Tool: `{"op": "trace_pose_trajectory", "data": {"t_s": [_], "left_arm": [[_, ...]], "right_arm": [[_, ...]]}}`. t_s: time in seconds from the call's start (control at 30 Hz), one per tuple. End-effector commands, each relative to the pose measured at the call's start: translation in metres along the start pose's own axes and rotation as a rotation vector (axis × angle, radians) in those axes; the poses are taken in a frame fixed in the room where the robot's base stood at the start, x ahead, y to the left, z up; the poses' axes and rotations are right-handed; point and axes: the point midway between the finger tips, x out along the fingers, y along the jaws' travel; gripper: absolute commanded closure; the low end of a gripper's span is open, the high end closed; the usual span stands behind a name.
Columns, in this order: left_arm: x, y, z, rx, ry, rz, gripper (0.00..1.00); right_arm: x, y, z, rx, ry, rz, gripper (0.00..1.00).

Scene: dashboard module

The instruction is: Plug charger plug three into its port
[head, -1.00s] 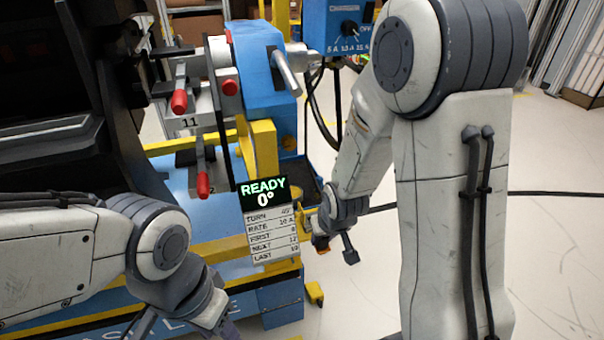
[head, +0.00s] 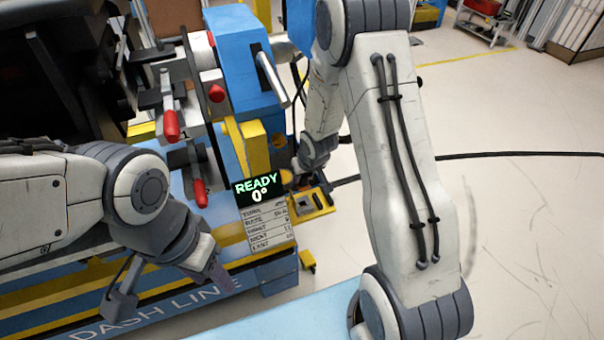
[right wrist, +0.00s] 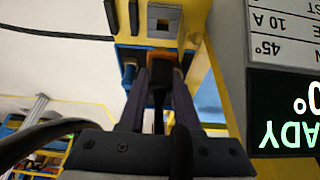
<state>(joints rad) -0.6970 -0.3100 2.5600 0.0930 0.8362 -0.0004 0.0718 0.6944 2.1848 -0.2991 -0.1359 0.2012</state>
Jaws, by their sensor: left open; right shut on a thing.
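My right gripper (right wrist: 160,80) is shut on an orange and dark plug (right wrist: 160,62), seen between its fingertips in the right wrist view. A dark cable (right wrist: 158,118) runs back from the plug between the fingers. The plug is close to a yellow block whose grey plate has a dark square opening (right wrist: 163,24). I cannot tell whether the plug touches the block, or which number it bears. My left gripper (head: 168,290) is open and empty at the lower left.
A screen (head: 257,190) reads READY and 0°, with a printed list (head: 268,227) below it. Red-handled clamps (head: 171,125) stand on the blue and yellow fixture (head: 245,60). A dark cable (head: 460,156) crosses the floor. Open floor lies to the right.

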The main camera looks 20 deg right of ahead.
Motion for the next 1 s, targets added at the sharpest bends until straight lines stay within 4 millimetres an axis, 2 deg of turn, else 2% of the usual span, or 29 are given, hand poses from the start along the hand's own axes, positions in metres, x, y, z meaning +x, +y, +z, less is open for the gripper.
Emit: {"op": "trace_pose_trajectory", "data": {"t_s": [0.2,0.47,0.8,1.0], "left_arm": [[-0.002,0.0,0.0,0.0,0.0,0.0,0.5],[0.014,-0.001,0.001,0.0,0.0,0.0,0.5],[0.043,-0.003,0.002,0.0,0.0,0.0,0.5],[0.049,-0.004,0.003,0.0,0.0,0.0,0.5]], "right_arm": [[-0.001,-0.001,0.0,-0.001,0.0,-0.001,1.0],[0.015,-0.001,0.007,-0.003,0.0,-0.001,1.0],[0.046,-0.001,0.019,-0.002,0.001,-0.001,1.0],[0.053,-0.001,0.022,-0.003,0.001,-0.001,1.0]]}}
